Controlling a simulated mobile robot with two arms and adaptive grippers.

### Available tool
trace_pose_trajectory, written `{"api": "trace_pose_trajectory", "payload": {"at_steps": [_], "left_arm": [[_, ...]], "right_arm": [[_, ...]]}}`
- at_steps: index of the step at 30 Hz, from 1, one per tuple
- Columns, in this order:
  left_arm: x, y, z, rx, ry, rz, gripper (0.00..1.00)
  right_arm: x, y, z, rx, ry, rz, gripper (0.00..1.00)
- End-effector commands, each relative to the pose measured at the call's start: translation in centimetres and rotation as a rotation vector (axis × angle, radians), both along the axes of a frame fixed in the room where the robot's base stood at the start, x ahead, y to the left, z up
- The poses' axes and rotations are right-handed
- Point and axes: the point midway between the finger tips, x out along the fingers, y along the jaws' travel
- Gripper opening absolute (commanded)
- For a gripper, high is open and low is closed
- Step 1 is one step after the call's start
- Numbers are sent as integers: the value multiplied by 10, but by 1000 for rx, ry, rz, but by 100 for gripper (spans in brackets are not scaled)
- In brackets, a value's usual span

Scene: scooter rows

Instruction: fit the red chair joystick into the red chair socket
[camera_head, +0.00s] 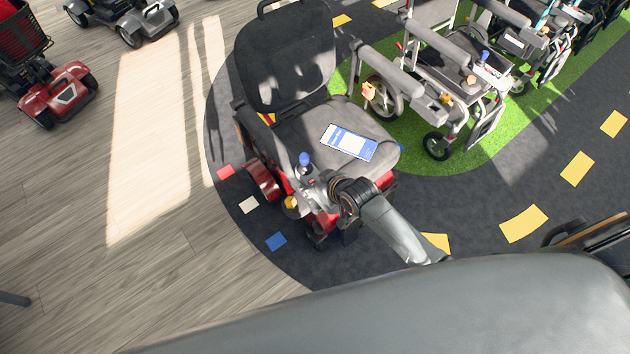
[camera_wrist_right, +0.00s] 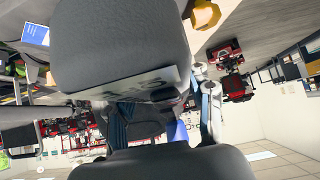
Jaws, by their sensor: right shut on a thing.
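The red chair (camera_head: 370,113) is a powered wheelchair with a dark grey seat and backrest and red base panels. The joystick (camera_head: 304,159) has a blue knob and a dark body. It stands roughly upright at my right gripper (camera_head: 316,187), which is shut on it beside the chair's front left side. A yellow-orange part (camera_head: 292,203), possibly the socket, shows just below the gripper; a similar yellow part (camera_wrist_right: 205,14) is at the top of the right wrist view. Whether the joystick touches the socket is hidden. My left gripper is not in view.
A blue-and-white card (camera_head: 349,142) lies on the seat. Grey wheelchairs (camera_head: 440,65) stand on green turf at upper right. A red scooter (camera_head: 62,92) is at upper left. The wooden floor (camera_head: 150,265) at left is clear.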

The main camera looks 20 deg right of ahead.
Motion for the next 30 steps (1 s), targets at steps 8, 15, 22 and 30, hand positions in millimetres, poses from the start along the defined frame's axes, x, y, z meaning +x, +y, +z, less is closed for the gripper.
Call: {"api": "trace_pose_trajectory", "payload": {"at_steps": [8, 15, 22, 30], "left_arm": [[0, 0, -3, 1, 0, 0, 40], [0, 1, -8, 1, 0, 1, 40], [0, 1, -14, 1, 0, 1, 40], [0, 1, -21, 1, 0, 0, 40]], "right_arm": [[2, 0, -1, 2, -6, 0, 0], [2, 0, -9, 2, -6, 0, 0], [2, 1, -18, 2, -7, 0, 0], [2, 1, -28, 2, -6, 0, 0]]}}
